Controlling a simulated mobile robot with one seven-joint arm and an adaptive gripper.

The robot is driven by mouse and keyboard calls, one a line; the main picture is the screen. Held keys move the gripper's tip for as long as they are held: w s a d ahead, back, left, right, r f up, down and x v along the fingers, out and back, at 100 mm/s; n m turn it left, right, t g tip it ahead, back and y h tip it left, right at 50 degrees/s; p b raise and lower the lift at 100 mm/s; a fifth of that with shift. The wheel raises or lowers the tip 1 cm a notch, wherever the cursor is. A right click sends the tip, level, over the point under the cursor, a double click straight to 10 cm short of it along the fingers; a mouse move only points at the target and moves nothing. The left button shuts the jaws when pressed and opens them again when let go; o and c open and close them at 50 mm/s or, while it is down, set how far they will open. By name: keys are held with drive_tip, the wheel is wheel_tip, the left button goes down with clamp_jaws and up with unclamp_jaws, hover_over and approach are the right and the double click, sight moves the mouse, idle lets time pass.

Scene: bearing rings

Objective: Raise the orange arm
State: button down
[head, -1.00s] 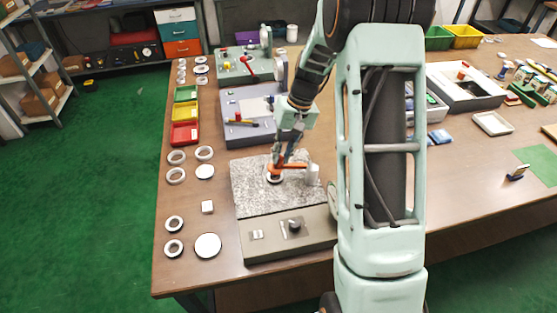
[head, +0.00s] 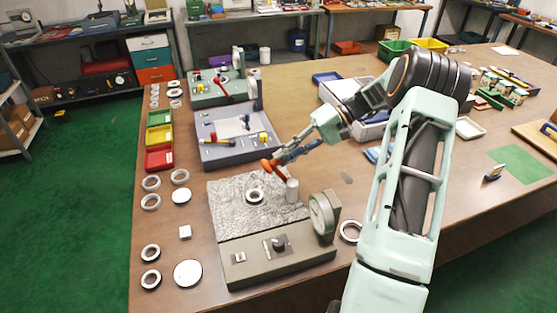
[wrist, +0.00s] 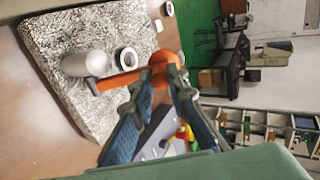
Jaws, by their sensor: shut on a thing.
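The orange arm (head: 278,167) rises from the grey post (head: 292,190) on the stone-patterned plate (head: 228,212). In the wrist view the orange arm (wrist: 122,79) runs from the rounded grey post (wrist: 86,64) to a round orange end. My gripper (head: 277,160) is shut on that end, with its fingers (wrist: 160,78) on either side of it. A dark-edged ring (head: 254,195) lies on the plate, below and apart from the orange arm. It also shows in the wrist view (wrist: 119,58), beside the post.
The plate's base has a knob (head: 279,243) and a round dial (head: 321,216). Loose rings and discs (head: 188,272) lie on the table to the left. Red, yellow and green bins (head: 159,158) and a grey-blue fixture (head: 220,150) stand behind. The right front of the table is mostly clear.

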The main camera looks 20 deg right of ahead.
drive_tip(key=shift+d, duration=0.7)
drive_tip(key=shift+f, duration=0.1)
drive_tip(key=c, duration=1.8)
unclamp_jaws()
drive_tip(key=shift+d, duration=0.1)
drive_tip(key=shift+c, duration=0.2)
drive_tip(key=v, duration=1.2)
